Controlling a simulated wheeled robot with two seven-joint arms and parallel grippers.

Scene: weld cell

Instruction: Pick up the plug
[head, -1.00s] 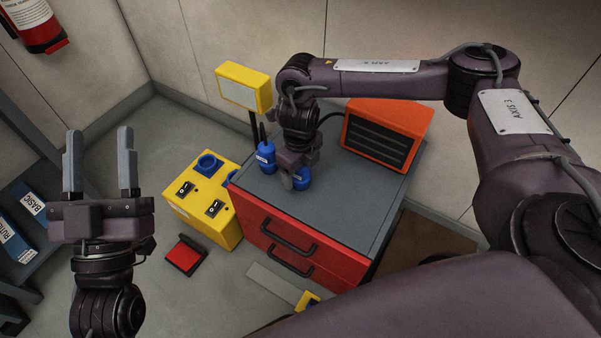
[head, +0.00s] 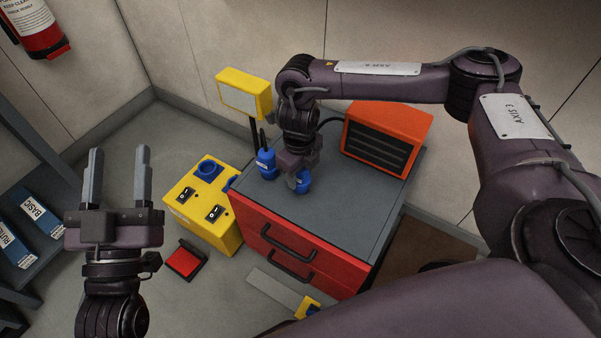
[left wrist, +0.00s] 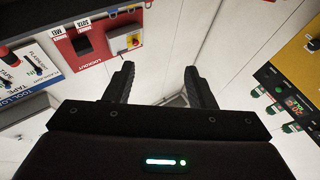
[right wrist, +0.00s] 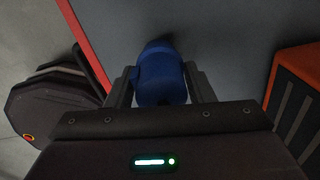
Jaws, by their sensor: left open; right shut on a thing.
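A blue plug (head: 304,183) is at the top of the red cabinet, near its left front part. My right gripper (head: 297,178) points down and is shut on it. In the right wrist view the blue plug (right wrist: 160,78) sits between the two fingers of my right gripper (right wrist: 159,88). I cannot tell whether the plug touches the grey top. My left gripper (head: 118,158) is open and empty, fingers up, left of the yellow box and well away from the plug. Its spread fingers (left wrist: 160,82) also show in the left wrist view.
A blue bottle-like item (head: 266,164) stands left of my right gripper. An orange vented unit (head: 388,137) stands behind right on the cabinet top (head: 330,215). A yellow box (head: 205,229) with a blue socket (head: 208,169) is left of the cabinet. A red pedal (head: 185,261) lies on the floor.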

